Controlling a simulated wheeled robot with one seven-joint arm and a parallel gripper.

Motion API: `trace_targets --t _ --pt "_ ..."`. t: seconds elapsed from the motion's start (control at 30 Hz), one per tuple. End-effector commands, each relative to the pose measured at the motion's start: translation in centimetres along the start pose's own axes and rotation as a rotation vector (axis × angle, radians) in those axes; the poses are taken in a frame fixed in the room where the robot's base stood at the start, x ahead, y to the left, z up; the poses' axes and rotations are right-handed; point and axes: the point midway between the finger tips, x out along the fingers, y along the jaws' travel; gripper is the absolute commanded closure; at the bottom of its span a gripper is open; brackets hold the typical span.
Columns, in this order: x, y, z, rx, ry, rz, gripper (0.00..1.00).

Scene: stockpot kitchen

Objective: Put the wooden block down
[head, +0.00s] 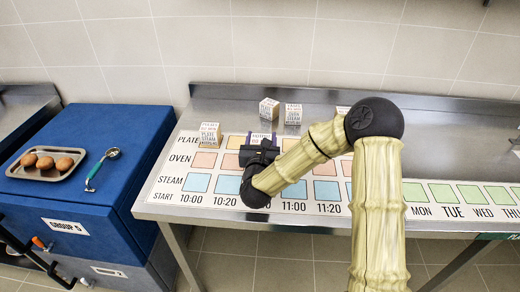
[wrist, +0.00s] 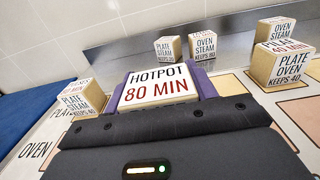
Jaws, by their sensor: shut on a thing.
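My gripper (head: 259,150) is shut on a wooden block (wrist: 158,86) marked "HOTPOT 80 MIN", held between purple fingers in the wrist view. In the head view only the top part of this block (head: 261,138) shows behind the gripper. It is over the PLATE row of the printed schedule board (head: 171,186), near the 10:20 to 10:40 columns. I cannot tell whether its underside touches the board. The board has PLATE, OVEN and STEAM rows with coloured squares above printed times.
A block (head: 209,136) stands left of my gripper. Two more blocks (head: 269,109) (head: 293,114) stand behind it, and another is partly hidden by my arm. A blue cabinet (head: 131,133) at left bears a tray of round brown items (head: 46,173) and a ladle-like tool (head: 97,172).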

Motion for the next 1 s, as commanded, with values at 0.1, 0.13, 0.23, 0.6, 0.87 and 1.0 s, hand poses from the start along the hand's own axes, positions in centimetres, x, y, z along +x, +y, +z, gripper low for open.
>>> trace_targets --t 0.1,0.13,0.23,0.6,0.87,1.0 --pt "0.2 -0.6 0.0 -0.001 -0.001 -0.01 0.7" --pt "0.2 -0.6 -0.1 -0.001 0.0 -0.011 0.7" --pt "0.2 -0.5 -1.1 -0.001 0.002 -0.009 0.7" --pt "-0.1 0.3 -3.7 -0.001 -0.001 0.005 0.7" --pt "-0.1 0.3 -4.1 0.0 0.0 0.005 0.42" --pt "-0.1 0.2 -4.0 -0.001 0.0 0.003 0.22"
